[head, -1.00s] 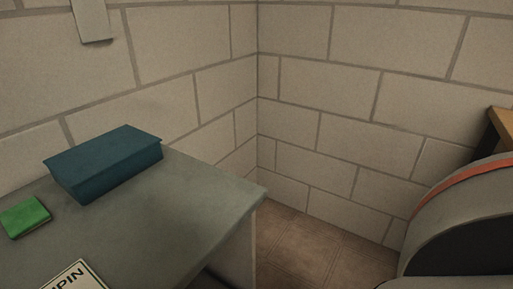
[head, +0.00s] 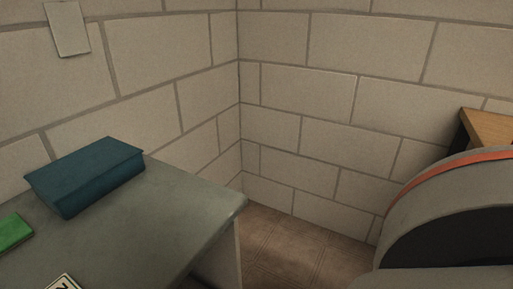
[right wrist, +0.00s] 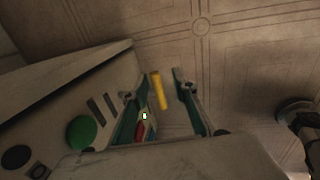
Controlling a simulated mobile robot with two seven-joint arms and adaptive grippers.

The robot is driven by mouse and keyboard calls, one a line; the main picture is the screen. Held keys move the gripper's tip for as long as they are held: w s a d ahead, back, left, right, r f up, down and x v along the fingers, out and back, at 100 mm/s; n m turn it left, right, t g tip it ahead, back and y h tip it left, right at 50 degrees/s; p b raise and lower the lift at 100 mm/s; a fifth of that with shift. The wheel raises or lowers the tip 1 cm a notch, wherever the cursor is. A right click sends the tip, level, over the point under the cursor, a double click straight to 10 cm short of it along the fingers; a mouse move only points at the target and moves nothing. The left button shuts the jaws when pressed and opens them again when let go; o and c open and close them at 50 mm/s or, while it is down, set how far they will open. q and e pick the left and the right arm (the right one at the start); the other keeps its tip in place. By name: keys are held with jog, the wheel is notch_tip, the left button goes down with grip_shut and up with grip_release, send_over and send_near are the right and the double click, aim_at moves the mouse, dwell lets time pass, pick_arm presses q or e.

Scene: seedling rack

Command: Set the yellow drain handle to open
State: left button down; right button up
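The yellow drain handle (right wrist: 159,90) shows in the right wrist view as a short, nearly upright bar, tilted slightly. My right gripper (right wrist: 160,85) is open, with one dark teal finger on each side of the handle in the picture. I see a gap on both sides, and I cannot tell whether the handle lies at fingertip depth. Small red and white parts (right wrist: 143,128) show below it between the fingers. The handle does not show in the head view. My left gripper is in neither view.
In the right wrist view, a grey panel with a green round button (right wrist: 81,132) and dark slots lies left of the gripper. The head view shows a grey table (head: 150,225) with a teal box (head: 88,178) and a green block (head: 14,232), and a wooden top (head: 488,126) at right.

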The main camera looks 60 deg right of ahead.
jog(key=shift+r, duration=0.1)
notch_tip(320, 180, up, 12)
jog(key=s, duration=0.2)
jog(key=shift+s, duration=0.15)
dwell(0.4)
jog(key=shift+f, duration=0.2)
